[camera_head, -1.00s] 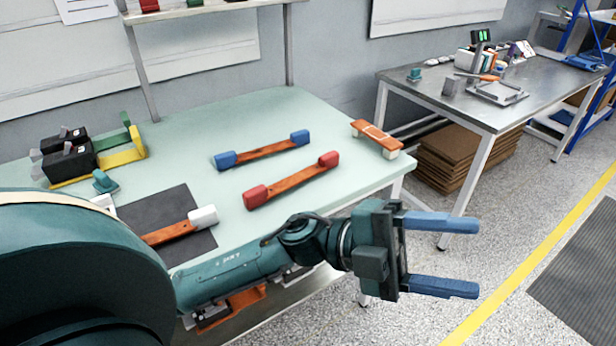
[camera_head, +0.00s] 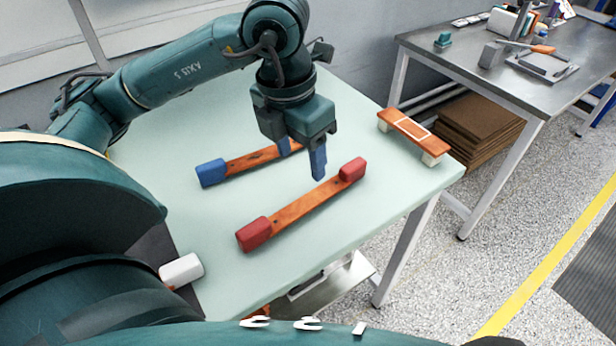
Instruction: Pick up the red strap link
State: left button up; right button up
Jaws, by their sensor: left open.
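The red strap link (camera_head: 303,207) lies on the pale green table, an orange-brown bar with a red block at each end. My left gripper (camera_head: 302,162) is open and points down, above the table between the red link and the blue-ended link (camera_head: 250,158). Its blue fingers are empty; one finger appears just behind the red link's bar. The gripper hides the far end of the blue-ended link. My right gripper is not in view.
A white-ended link (camera_head: 181,270) lies at the front left, partly hidden by my arm. An orange board on white feet (camera_head: 414,132) stands at the table's right end. The pale table (camera_head: 355,220) is clear right of the red link. A metal bench (camera_head: 450,45) stands behind.

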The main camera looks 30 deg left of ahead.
pick_arm(q)
send_over(308, 201)
jog(key=s, duration=0.2)
jog(key=f, duration=0.6)
jog(key=shift+w+a+f, duration=0.2)
jog(key=shift+w+f, duration=0.05)
jog(key=shift+f, duration=0.15)
jog(key=shift+w+d+f, duration=0.1)
jog(key=shift+w+f, duration=0.1)
jog(key=shift+f, duration=0.8)
jog(key=shift+w+f, duration=0.15)
jog(key=shift+f, duration=0.85)
jog(key=shift+w+d+f, duration=0.1)
jog(key=shift+w+f, duration=0.1)
jog(key=shift+f, duration=0.8)
grip_shut()
jog(key=shift+r, duration=0.1)
